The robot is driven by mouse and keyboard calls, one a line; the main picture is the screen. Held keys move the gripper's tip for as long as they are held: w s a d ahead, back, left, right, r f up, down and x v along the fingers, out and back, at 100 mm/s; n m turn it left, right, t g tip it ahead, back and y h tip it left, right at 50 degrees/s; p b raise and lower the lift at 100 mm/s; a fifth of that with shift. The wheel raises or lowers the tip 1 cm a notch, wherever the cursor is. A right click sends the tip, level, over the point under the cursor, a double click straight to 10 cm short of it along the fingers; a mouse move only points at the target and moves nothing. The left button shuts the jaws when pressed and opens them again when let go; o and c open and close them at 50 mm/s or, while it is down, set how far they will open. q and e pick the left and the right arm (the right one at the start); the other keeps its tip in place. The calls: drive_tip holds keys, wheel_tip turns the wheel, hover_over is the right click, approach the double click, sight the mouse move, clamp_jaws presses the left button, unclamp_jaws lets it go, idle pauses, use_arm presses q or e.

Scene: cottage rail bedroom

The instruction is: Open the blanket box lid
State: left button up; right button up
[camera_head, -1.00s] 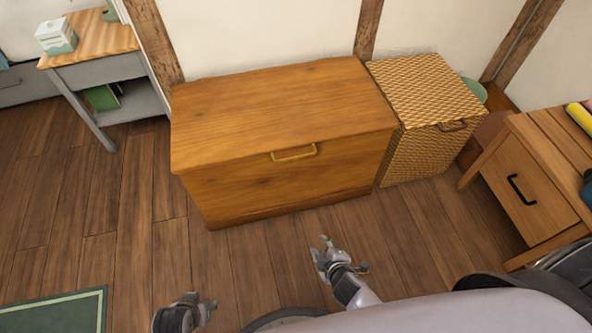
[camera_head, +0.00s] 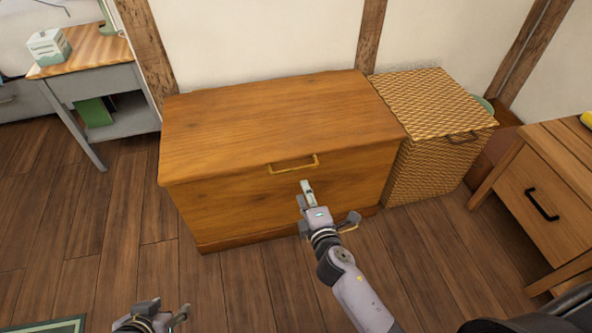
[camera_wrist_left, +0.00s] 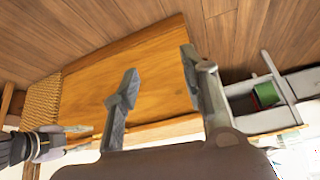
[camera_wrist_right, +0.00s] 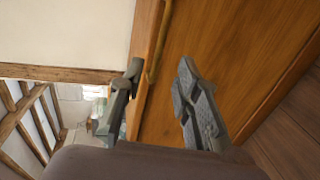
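The wooden blanket box (camera_head: 290,205) stands against the wall with its lid (camera_head: 270,115) closed. A brass handle (camera_head: 293,164) is on the lid's front edge; it also shows in the right wrist view (camera_wrist_right: 160,42). My right gripper (camera_head: 330,203) is open and empty, just in front of the box and a little below the handle. Its fingers are spread in the right wrist view (camera_wrist_right: 157,75). My left gripper (camera_head: 170,310) is low at the left, away from the box, open and empty in the left wrist view (camera_wrist_left: 159,68).
A woven hamper (camera_head: 435,145) stands close against the box's right side. A wooden drawer unit (camera_head: 545,190) is at the far right. A grey side table (camera_head: 100,85) with a tissue box (camera_head: 48,46) is at the left. The floor (camera_head: 110,230) before the box is mostly clear.

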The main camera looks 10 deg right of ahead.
sight(296, 170)
use_arm(q)
drive_tip(key=w+d+r+t+h+b, duration=0.1)
drive_tip(key=w+d+r+t+b, duration=0.1)
drive_tip(key=w+r+t, duration=0.4)
drive_tip(key=shift+w+d+r+h, duration=0.3)
drive_tip(key=shift+w+d, duration=0.35)
drive_tip(key=shift+w, duration=0.8)
use_arm(e)
drive_tip(key=shift+x, duration=5.7)
drive_tip(key=shift+c, duration=0.4)
use_arm(q)
drive_tip(key=shift+f, duration=0.1)
use_arm(e)
clamp_jaws()
drive_tip(key=shift+s, duration=0.1)
